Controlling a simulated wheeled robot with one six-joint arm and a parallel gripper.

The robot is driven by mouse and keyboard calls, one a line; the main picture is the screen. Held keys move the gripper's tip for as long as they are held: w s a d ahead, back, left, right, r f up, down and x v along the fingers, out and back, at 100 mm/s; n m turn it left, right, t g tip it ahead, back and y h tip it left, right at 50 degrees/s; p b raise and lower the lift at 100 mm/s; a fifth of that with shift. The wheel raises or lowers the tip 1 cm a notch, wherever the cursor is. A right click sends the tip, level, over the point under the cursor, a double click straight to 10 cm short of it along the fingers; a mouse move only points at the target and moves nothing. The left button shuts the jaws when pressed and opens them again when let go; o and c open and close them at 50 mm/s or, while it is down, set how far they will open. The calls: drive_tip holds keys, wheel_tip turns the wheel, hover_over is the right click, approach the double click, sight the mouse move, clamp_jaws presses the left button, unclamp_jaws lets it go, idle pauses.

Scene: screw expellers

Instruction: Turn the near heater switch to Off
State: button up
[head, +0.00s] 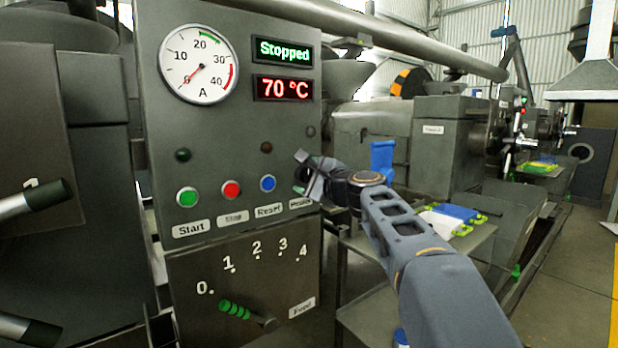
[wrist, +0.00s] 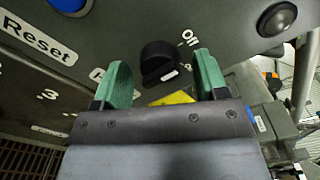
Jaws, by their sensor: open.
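The heater switch is a black rotary knob (wrist: 158,60) on the grey panel in the wrist view. An "Off" label (wrist: 188,38) is at its upper right. A white mark on the knob faces down toward my gripper, away from that label. My gripper (wrist: 162,68) is open, its green fingers on either side of the knob in the picture. Whether they touch it I cannot tell.
The control panel (head: 227,130) carries a green start button (head: 187,197), a red stop button (head: 231,190) and a blue reset button (head: 267,183) left of my gripper. A feed lever (head: 236,311) sticks out below. Displays read "Stopped" and 70 °C. A dark lamp (wrist: 277,18) is right of the knob.

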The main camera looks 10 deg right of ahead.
drive_tip(key=b+v, duration=0.2)
drive_tip(key=v, duration=1.1)
drive_tip(key=shift+s, duration=0.3)
drive_tip(key=shift+d, duration=0.15)
drive_tip(key=s+f+n+g+h+p, duration=0.2)
drive_tip(key=f+n+g, duration=0.25)
drive_tip(key=f, duration=0.45)
drive_tip(key=s+f+n+g+h+p, duration=0.1)
drive_tip(key=s+f+n+g+p, duration=0.15)
drive_tip(key=f+n, duration=0.45)
drive_tip(key=s+a+f+n+g+h+p, duration=0.2)
drive_tip(key=s+f+n+g+p, duration=0.1)
drive_tip(key=s+n+p, duration=0.1)
drive_tip(key=s+a+f+n+g+h+p, duration=0.1)
drive_tip(key=s+a+f+n+g+p, duration=0.2)
drive_tip(key=s+p, duration=0.3)
drive_tip(key=shift+s+a+n+h, duration=0.25)
drive_tip(key=shift+s+n+h, duration=0.25)
drive_tip(key=shift+s, duration=0.45)
